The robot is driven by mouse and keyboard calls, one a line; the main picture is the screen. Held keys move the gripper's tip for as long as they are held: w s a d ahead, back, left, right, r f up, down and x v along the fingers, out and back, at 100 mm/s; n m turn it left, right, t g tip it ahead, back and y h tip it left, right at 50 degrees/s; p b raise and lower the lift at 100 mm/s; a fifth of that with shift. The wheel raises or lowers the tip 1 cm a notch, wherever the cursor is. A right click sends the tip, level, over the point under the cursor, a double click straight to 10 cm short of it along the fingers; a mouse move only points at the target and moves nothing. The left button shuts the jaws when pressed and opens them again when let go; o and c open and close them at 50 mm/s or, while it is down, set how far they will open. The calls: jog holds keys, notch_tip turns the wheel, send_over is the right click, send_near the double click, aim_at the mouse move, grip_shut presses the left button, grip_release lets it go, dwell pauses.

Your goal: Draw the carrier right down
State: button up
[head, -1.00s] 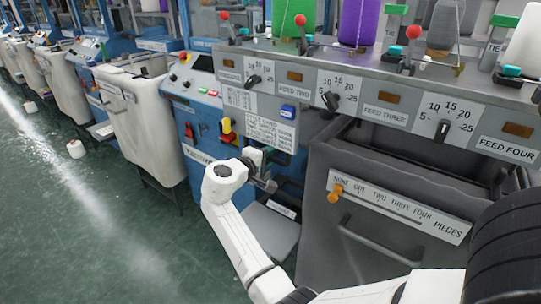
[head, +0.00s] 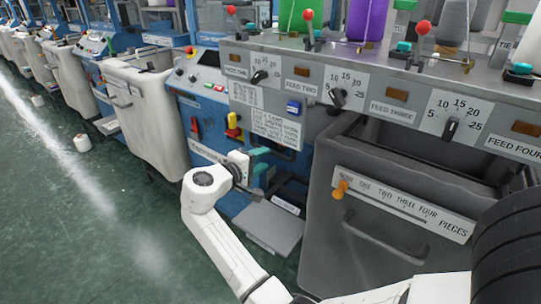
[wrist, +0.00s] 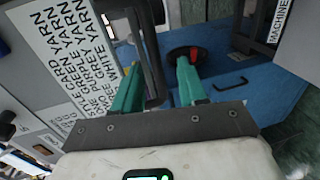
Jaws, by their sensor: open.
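My gripper (head: 262,161) is open, with its teal fingers in front of the blue lower front of the machine, below the text card. In the wrist view my gripper (wrist: 163,65) shows two separated fingers. A dark bar (wrist: 157,88), bent like a handle, shows between or just beyond them; I cannot tell whether it touches them or whether it is the carrier. In the head view a dark bar (head: 283,153) runs just under the card, partly hidden by my gripper. A black round part with red (wrist: 190,52) lies beyond the right finger.
The yarn text card (head: 276,129) is above my gripper. A grey bin (head: 385,245) with a handle and an orange knob (head: 341,188) stands close on the right. A grey tray (head: 268,228) juts out below. A white bin (head: 145,120) stands left. The green floor is open at left.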

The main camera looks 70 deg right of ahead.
jog(key=shift+v, duration=1.65)
jog(key=s+a+f+n+t+y+p, duration=0.1)
jog(key=s+a+f+t+y+p, duration=0.5)
jog(key=s+a+f+y, duration=0.75)
jog(key=s+a+y+p, duration=0.1)
jog(key=s+a, duration=0.2)
jog(key=a, duration=0.3)
jog(key=s+a+f+n+g+p, duration=0.1)
jog(key=s+a, duration=0.2)
jog(key=a, duration=0.4)
jog(key=shift+s+y, duration=0.3)
jog(key=shift+y, duration=0.05)
jog(key=shift+s, duration=0.1)
